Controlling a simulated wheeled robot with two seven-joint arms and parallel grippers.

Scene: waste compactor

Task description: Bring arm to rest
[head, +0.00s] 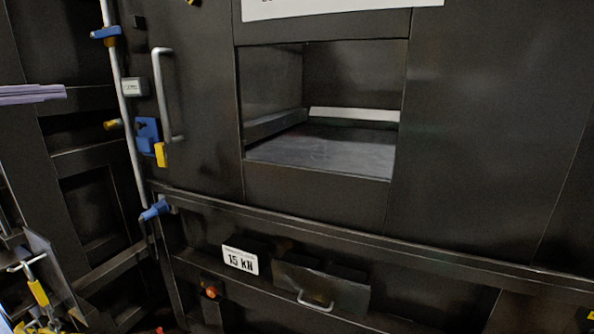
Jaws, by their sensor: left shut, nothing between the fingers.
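My left gripper (60,92) comes in at the left edge in the head view, pale purple-grey and shut, with its fingers together and empty. It is in front of the dark frame left of the compactor and appears apart from it. My right gripper is not in view. The dark compactor (480,130) fills most of the view, with an open rectangular chamber (330,150) that looks empty.
A vertical pipe (122,100) with blue clamps and a grey door handle (160,95) stand right of my gripper. Below are a 15 kN label (240,260) and a small handled flap (320,285). Yellow-handled hardware (38,292) sits at lower left.

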